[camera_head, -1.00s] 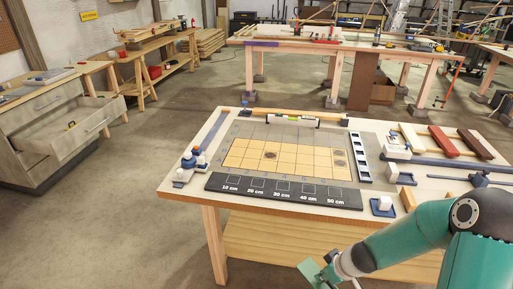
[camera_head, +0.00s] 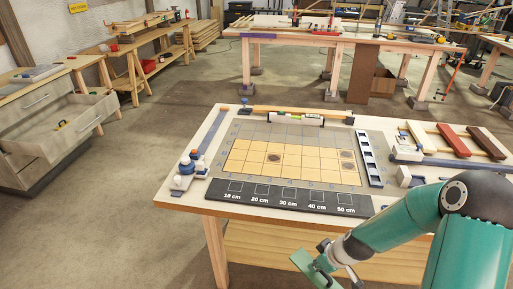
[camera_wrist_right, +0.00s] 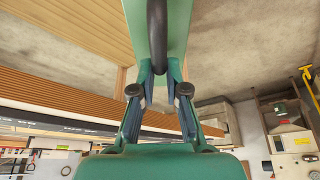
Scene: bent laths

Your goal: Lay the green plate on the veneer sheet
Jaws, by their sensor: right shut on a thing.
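The green plate (camera_head: 303,263) hangs tilted in my right gripper (camera_head: 325,260), low in front of the table's front edge. In the right wrist view the plate (camera_wrist_right: 178,25) fills the top middle, with a dark bar-like handle (camera_wrist_right: 157,35) across it. The right fingers (camera_wrist_right: 160,88) are shut on it, seemingly at this handle. The veneer sheet (camera_head: 282,171) is the yellow wood area with grid lines and dark round knots, lying flat on the table. The plate is apart from it. My left gripper is out of view.
A black scale strip (camera_head: 290,196) lies along the table's front. Blue and white pieces (camera_head: 186,172) stand at the left, a slotted white strip (camera_head: 369,160) at the sheet's right. A level (camera_head: 295,118) lies behind. Red (camera_head: 454,140) and brown bars lie at the right.

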